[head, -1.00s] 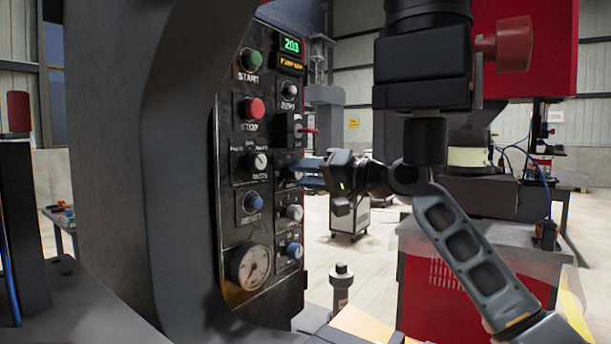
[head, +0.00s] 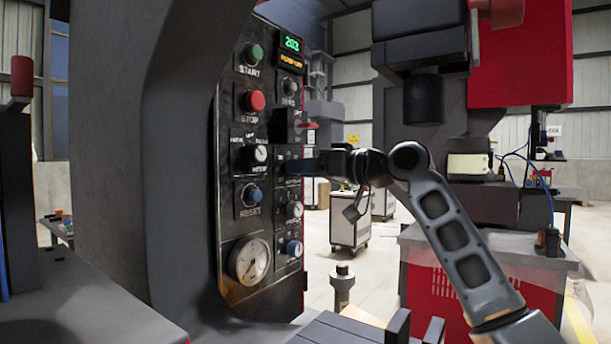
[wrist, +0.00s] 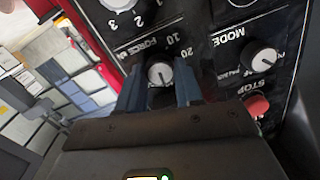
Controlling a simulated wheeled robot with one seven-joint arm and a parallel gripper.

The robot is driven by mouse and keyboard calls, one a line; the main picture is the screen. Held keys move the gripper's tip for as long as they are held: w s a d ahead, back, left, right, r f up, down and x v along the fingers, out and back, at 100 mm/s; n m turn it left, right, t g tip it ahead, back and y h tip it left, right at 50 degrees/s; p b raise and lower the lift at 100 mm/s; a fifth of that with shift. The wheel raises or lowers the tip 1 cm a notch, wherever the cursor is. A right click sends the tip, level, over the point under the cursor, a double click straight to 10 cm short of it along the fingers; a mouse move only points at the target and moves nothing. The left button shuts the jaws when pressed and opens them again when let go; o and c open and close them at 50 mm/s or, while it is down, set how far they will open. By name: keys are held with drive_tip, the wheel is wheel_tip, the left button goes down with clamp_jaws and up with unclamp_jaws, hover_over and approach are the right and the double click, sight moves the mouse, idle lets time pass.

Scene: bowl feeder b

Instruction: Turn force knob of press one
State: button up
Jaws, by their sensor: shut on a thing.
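The press control panel (head: 270,170) stands upright left of centre in the head view.
The mode knob (wrist: 263,56) and the red stop button (wrist: 257,106) lie close to the fingers. A red lever (head: 308,125) projects just above my gripper. A pressure gauge (head: 249,262) is low on the panel. Open floor and a white cart (head: 350,220) lie behind.

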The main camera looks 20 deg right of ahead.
drive_tip(key=shift+n, duration=0.4)
drive_tip(key=o, duration=1)
drive_tip(key=shift+o, duration=0.2)
drive_tip(key=shift+s+d, duration=0.1)
drive_tip(key=v, duration=0.7)
drive_tip(key=shift+s+d+b, duration=0.2)
drive_tip(key=shift+s+b, duration=0.05)
drive_tip(key=shift+b, duration=0.05)
